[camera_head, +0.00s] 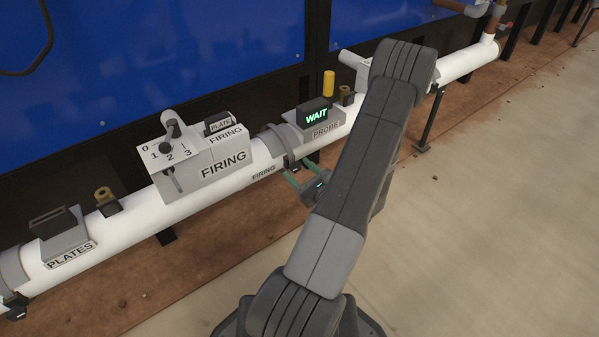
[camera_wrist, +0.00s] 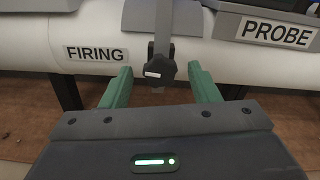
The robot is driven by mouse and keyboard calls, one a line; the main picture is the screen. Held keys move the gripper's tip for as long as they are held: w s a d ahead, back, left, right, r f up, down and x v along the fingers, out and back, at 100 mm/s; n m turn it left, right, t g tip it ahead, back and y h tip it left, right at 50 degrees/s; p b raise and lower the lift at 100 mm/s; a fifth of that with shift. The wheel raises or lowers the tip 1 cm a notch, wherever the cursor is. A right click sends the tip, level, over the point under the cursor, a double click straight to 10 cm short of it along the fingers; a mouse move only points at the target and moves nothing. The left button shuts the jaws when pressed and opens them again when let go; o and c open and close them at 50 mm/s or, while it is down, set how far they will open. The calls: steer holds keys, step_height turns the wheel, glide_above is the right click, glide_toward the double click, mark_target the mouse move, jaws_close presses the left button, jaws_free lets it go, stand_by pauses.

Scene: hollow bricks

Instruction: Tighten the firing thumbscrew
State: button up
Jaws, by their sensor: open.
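The firing thumbscrew (camera_wrist: 160,70) is a dark lobed knob with a pale mark across its face, in the middle of the wrist view. It hangs at the lower front of a grey clamp band (camera_head: 283,143) around the white pipe, right of the small FIRING label (camera_wrist: 95,53). My gripper (camera_head: 305,176) is in front of the pipe below this band. Its green fingers are open, one to each side of the knob in the wrist view (camera_wrist: 160,78), with visible gaps. I cannot tell how far the fingertips reach in depth.
The FIRING block (camera_head: 222,165) with a lever and numbered slots sits on the pipe (camera_head: 120,222). The PROBE box (camera_head: 322,131) shows a green WAIT display. Blue panels are behind; the floor in front is clear.

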steer(key=shift+w+a, duration=0.1)
steer(key=shift+w, duration=0.1)
steer(key=c, duration=1)
steer(key=shift+o, duration=0.2)
